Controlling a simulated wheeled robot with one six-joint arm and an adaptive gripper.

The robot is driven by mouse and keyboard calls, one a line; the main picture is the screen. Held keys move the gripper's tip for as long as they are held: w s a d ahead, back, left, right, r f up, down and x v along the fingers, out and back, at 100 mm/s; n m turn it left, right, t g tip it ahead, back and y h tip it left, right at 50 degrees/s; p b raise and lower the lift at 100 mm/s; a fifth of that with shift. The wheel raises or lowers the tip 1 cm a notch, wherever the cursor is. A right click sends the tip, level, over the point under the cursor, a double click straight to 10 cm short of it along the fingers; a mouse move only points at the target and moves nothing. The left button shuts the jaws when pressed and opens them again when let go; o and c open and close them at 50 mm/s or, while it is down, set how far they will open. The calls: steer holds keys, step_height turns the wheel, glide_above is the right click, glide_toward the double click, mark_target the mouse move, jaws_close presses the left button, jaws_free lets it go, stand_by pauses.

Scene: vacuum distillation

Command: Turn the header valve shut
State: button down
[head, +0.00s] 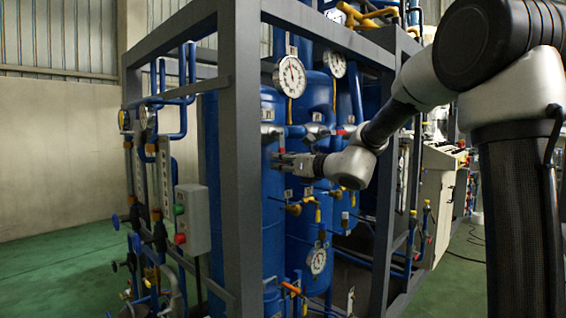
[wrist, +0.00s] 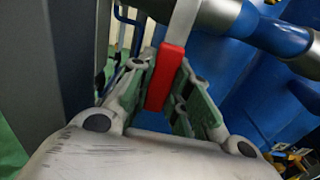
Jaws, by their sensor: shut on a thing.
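The header valve's red lever handle (wrist: 163,82) shows in the wrist view, with a pale metal strip running up from it. Beside it runs a blue pipe with a silver fitting (wrist: 215,22). My gripper (wrist: 168,68) has its two green-padded fingers on either side of the red handle, shut on it. In the head view my gripper (head: 280,162) reaches left in front of a blue tank, behind a grey frame post. The handle is too small there to make out clearly.
A grey frame post (head: 240,200) stands close to the left of my gripper. Blue tanks (head: 310,225) stand behind it. Pressure gauges (head: 290,77) hang above, and a grey button box (head: 192,218) is at the left. Green floor lies open at the far left.

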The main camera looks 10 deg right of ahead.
stand_by(0.4)
steer(key=c, duration=1.3)
jaws_free()
steer(key=v, duration=1.2)
